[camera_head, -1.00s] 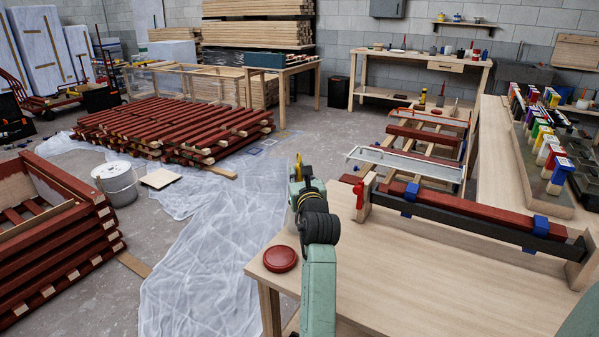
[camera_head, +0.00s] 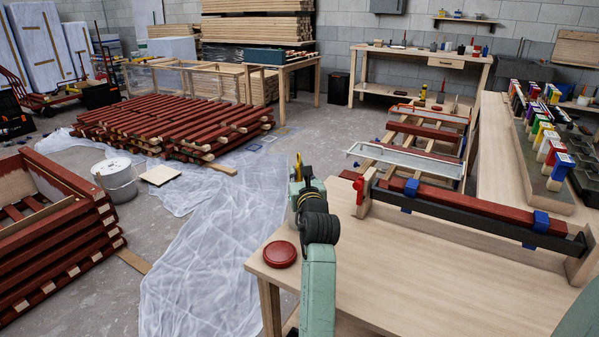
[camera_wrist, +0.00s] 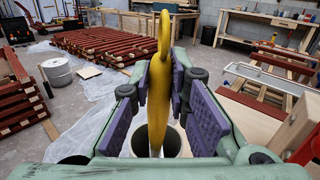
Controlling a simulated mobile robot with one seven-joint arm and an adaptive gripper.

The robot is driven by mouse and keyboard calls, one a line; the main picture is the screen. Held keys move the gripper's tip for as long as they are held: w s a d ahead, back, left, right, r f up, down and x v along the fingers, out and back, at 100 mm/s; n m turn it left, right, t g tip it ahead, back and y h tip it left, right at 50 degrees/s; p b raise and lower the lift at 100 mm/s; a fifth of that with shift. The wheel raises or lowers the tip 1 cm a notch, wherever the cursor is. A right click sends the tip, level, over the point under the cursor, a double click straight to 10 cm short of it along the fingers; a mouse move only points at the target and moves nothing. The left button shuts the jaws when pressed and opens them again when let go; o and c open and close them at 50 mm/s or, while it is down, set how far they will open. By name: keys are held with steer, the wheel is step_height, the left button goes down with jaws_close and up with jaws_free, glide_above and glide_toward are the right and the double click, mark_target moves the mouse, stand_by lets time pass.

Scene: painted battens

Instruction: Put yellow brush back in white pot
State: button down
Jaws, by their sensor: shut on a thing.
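My gripper (camera_wrist: 160,100) is shut on the yellow brush (camera_wrist: 165,75), its purple pads on both sides of the handle. The handle stands roughly upright, its curved top above the fingers. In the wrist view, a pot with a pale rim and dark opening (camera_wrist: 171,143) lies below the gripper; this looks like the white pot. The brush's lower end lines up with the opening, but I cannot tell whether it is inside. In the head view, my gripper (camera_head: 298,190) and a bit of the brush (camera_head: 299,163) show at the bench's left end; my wrist hides the pot.
A red round lid (camera_head: 280,254) lies on the wooden bench (camera_head: 420,270) near its left corner. A red batten in a dark clamp rail (camera_head: 470,222) runs along the bench's back edge. A white pail (camera_head: 117,182) stands on the floor at left. The bench's front middle is clear.

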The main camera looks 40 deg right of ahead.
steer(key=shift+f, duration=0.35)
steer(key=c, duration=1.4)
jaws_free()
steer(key=shift+c, duration=0.2)
steer(key=v, duration=1.2)
